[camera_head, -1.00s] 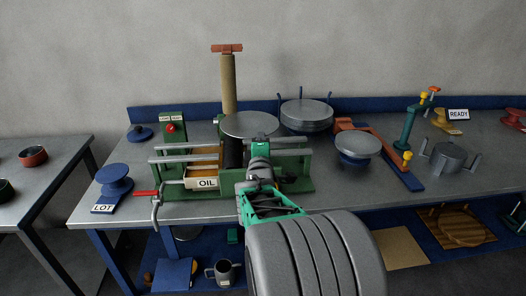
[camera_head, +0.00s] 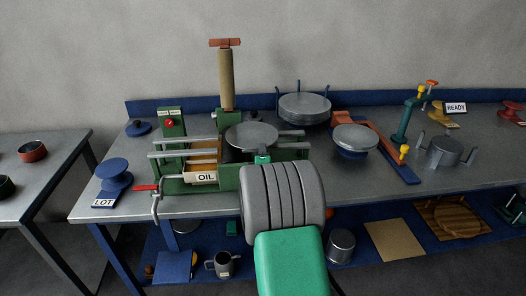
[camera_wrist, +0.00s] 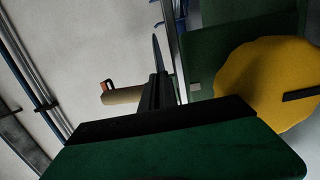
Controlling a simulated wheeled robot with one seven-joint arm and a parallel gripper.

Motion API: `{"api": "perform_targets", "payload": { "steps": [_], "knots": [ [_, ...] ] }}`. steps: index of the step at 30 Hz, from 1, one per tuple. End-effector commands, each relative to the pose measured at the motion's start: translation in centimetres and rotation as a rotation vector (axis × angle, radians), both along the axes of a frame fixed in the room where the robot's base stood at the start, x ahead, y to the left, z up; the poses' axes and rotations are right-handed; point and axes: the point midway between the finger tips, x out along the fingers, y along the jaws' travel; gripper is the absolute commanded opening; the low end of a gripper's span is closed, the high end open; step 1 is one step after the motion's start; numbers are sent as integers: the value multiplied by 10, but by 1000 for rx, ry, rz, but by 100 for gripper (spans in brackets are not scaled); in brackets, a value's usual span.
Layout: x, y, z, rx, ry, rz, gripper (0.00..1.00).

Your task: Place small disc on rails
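The small grey disc (camera_head: 252,135) lies level at the rails (camera_head: 292,133) of the green press frame, beside the tan column. Whether it rests on the rails or hovers just above them I cannot tell. My gripper (camera_head: 262,158) is at the disc's near edge and appears shut on it; its fingers are mostly hidden behind my arm. In the wrist view the gripper fingers (camera_wrist: 158,92) point away from the camera, with a thin dark edge (camera_wrist: 157,52), apparently the disc edge-on, at their tips.
A stack of larger discs (camera_head: 305,107) stands behind right; another disc (camera_head: 355,138) sits on a blue stand. A yellow round part (camera_wrist: 265,82) fills the wrist view's right side.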

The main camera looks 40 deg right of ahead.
Motion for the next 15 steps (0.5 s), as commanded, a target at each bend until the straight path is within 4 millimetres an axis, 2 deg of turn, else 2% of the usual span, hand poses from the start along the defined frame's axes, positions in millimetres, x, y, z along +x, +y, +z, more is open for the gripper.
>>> {"api": "perform_targets", "payload": {
  "steps": [10,15],
  "knots": [
    [0,0,-6,-2,-2,0,0],
    [0,0,-7,-1,-1,0,15]
  ]
}}
